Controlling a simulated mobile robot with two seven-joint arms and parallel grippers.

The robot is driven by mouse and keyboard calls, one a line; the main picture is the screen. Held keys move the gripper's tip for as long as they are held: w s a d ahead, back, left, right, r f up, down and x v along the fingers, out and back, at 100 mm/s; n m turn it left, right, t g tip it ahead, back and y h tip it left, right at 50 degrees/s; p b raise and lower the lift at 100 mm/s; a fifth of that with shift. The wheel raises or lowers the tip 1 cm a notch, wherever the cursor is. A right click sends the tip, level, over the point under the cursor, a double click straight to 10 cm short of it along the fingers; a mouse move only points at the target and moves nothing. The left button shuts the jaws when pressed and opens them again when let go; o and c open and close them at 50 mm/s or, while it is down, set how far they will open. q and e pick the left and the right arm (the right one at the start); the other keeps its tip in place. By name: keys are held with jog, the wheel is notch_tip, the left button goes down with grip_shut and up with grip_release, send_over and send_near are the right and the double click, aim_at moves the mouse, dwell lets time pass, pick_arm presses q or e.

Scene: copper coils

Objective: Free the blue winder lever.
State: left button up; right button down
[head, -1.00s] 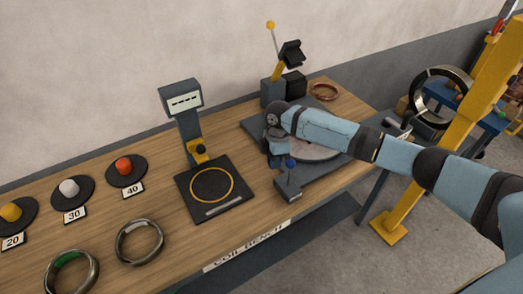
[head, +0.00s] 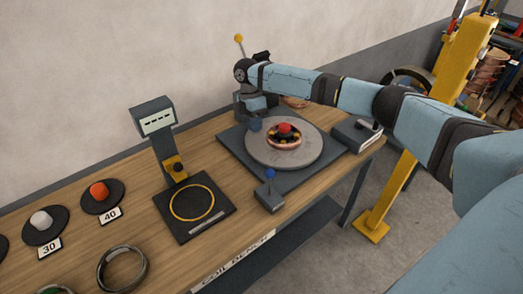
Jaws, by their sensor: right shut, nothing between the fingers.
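The blue winder lever (head: 270,175) is a short stalk with a blue knob on a small grey box (head: 269,198) at the bench's front edge. It stands in front of the winder, a dark base with a round grey turntable (head: 262,152). A copper coil (head: 285,144) with a red knob at its middle sits on the turntable. My right gripper (head: 256,124) points down over the turntable's back left edge, behind and apart from the lever. It is shut and empty, its fingertips small and dark. My left gripper is not in view.
A scale with a display (head: 154,117) and a dark pad (head: 168,220) stands left of the lever. A yellow-knobbed lever (head: 239,38) rises behind my right wrist. A grey box (head: 356,134) lies right of the winder. A yellow post (head: 392,192) stands beyond the bench.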

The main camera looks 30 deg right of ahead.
jog(key=p, duration=0.2)
send_near(270, 183)
jog(key=w+f, duration=0.2)
jog(key=w, duration=0.3)
jog(key=s, duration=0.2)
jog(key=s+f+p, duration=0.1)
jog(key=s, duration=0.1)
jog(key=shift+p, duration=0.3)
jog(key=shift+f, duration=0.1)
